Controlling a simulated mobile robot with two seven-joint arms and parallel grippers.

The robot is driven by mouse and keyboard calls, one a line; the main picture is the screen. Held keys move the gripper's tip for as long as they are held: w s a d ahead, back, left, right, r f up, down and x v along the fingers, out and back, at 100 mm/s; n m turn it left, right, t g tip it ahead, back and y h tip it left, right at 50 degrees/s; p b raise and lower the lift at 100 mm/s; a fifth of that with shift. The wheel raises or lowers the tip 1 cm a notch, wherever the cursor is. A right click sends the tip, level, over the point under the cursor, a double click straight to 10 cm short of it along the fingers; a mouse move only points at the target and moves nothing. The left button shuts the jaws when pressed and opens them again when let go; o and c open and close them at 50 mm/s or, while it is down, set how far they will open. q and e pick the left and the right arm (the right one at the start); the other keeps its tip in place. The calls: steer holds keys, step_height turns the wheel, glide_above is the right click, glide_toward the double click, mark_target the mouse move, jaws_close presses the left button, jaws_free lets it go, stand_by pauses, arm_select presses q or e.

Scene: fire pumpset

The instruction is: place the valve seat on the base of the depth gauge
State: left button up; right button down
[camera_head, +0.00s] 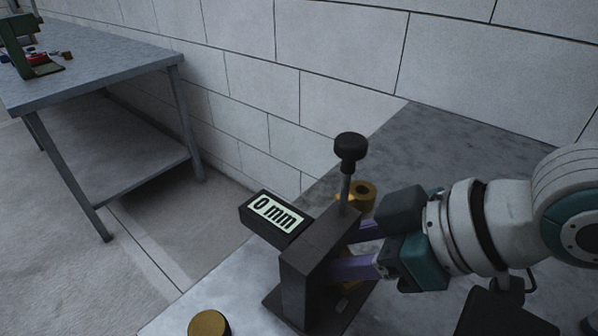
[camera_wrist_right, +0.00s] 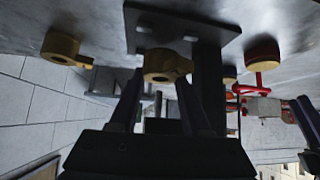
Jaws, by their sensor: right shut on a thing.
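The depth gauge stands on the near bench, with a dark upright body (camera_head: 312,258), a display (camera_head: 275,213) reading 0 mm and a black knob (camera_head: 350,152) on a rod. Its flat dark base plate (camera_head: 342,314) also shows in the wrist view (camera_wrist_right: 205,27). My right gripper (camera_head: 346,250) reaches in from the right, its purple fingers partly hidden behind the gauge body. It is shut on a brass ring-shaped valve seat (camera_wrist_right: 160,63), which is at the base plate.
Another brass ring part (camera_head: 361,193) stands behind the gauge, near the wall. A brass round part (camera_head: 209,323) is at the bench's near left edge. A separate table (camera_head: 110,68) with a green device (camera_head: 38,66) stands at the far left, across a floor gap.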

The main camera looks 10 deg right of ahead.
steer(key=shift+s+d+f, duration=0.1)
steer(key=shift+f, duration=0.5)
steer(key=shift+f, duration=0.15)
steer(key=c, duration=0.6)
jaws_free()
steer(key=shift+c, duration=0.2)
steer(key=shift+s+d+r, duration=0.15)
steer(key=shift+r, duration=0.15)
steer(key=p+v, duration=0.2)
steer(key=v, duration=0.9)
steer(key=shift+d+r+p, duration=0.2)
steer(key=shift+r+p, duration=0.05)
steer(key=shift+p, duration=0.1)
steer(key=shift+s, duration=0.15)
